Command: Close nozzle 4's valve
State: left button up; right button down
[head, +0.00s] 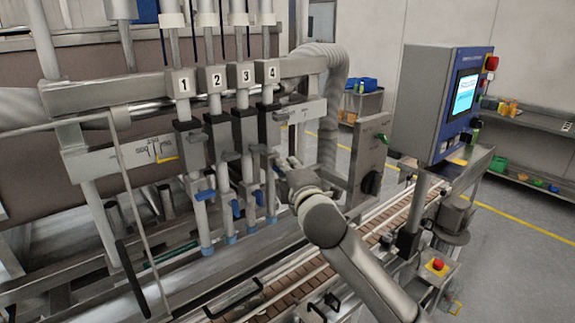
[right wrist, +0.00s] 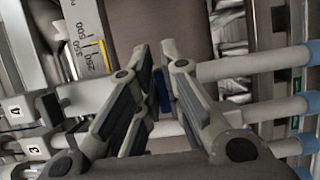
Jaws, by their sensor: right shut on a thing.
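Nozzle 4 (head: 270,187) is the rightmost of the upright filling tubes in the head view, under the number 4 plate (head: 272,72), with a blue tip at its foot. My right gripper (head: 281,163) reaches in from the right beside it at valve height. In the right wrist view a dark blue handle piece (right wrist: 163,92) shows between the gripper's fingers (right wrist: 155,55), and the gripper is shut on it. It appears to be nozzle 4's valve handle; the gripper hides most of it, so its angle cannot be told. My left gripper is out of view.
Nozzles 1 to 3 stand close on the left, with blue valve handles such as nozzle 3's (head: 259,197). A grey box with a black knob (head: 371,183) is close to the right of my gripper. The conveyor (head: 380,226) runs below. A control panel (head: 440,105) stands farther right.

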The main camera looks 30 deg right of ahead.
dwell(0.3)
jog(key=c, duration=1.6)
grip_release()
jog(key=shift+o, duration=0.2)
jog(key=v, duration=0.7)
jog(key=shift+s, duration=0.25)
